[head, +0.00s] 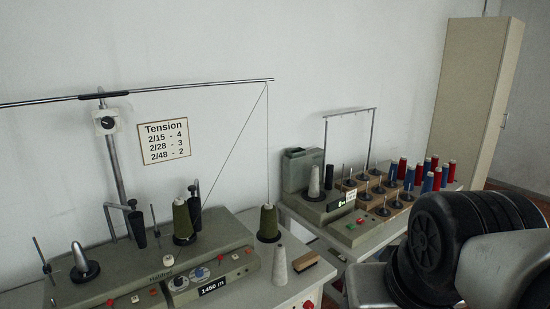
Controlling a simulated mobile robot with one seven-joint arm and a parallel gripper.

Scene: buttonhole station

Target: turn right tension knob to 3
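A grey winding machine (120,270) stands on the table at the left. Another dial (107,122) with a dark centre sits on the upright post. A wall sign (164,141) reads "Tension 2/15 - 4, 2/28 - 3, 2/48 - 2". My gripper is not in view; black and grey parts of my arm fill the lower right.
Green cones (182,219) (268,222) stand on and beside the machine. A second machine (325,207) with red and blue spools stands further right, before a tall cabinet (475,100).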

